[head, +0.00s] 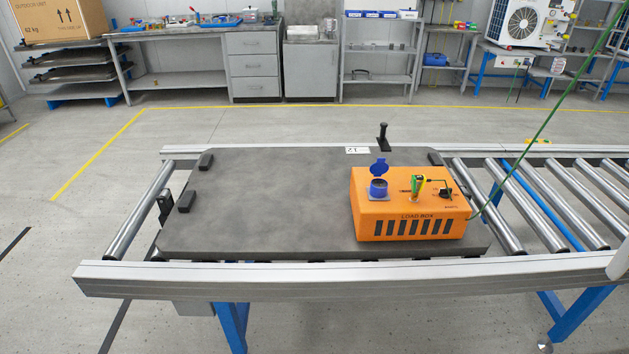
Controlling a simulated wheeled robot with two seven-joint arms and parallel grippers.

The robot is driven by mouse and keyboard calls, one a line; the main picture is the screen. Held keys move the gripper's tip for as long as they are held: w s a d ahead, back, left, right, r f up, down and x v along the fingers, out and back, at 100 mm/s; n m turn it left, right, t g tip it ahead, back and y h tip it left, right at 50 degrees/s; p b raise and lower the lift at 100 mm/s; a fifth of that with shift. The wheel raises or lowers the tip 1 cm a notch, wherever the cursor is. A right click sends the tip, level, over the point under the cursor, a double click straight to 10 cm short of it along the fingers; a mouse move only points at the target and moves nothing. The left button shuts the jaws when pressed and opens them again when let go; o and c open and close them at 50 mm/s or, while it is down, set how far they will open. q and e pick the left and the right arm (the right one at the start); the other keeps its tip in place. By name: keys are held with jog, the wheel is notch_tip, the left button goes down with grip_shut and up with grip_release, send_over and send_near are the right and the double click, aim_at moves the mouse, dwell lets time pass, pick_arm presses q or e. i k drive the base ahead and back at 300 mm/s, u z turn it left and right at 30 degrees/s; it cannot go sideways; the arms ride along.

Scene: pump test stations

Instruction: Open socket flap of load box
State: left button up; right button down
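The orange load box (411,229) stands on the dark grey pallet plate (270,200), toward its right end. A blue socket (378,188) sits on the left part of the box top. Its blue round flap (379,168) stands raised above the back of the socket, and the socket's dark mouth shows. Neither of my grippers is in view.
The plate lies on a roller conveyor with a metal front rail (330,277). A green-and-yellow part (416,187) and a black connector (446,191) are on the box top. A green cable (550,115) rises rightward. A black post (383,136) stands behind. The plate's left is clear.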

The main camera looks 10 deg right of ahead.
aim_at(379, 168)
jog(key=u, duration=0.65)
jog(key=i, duration=0.55)
jog(key=z, duration=0.6)
jog(key=i, duration=0.8)
jog(key=z, duration=0.65)
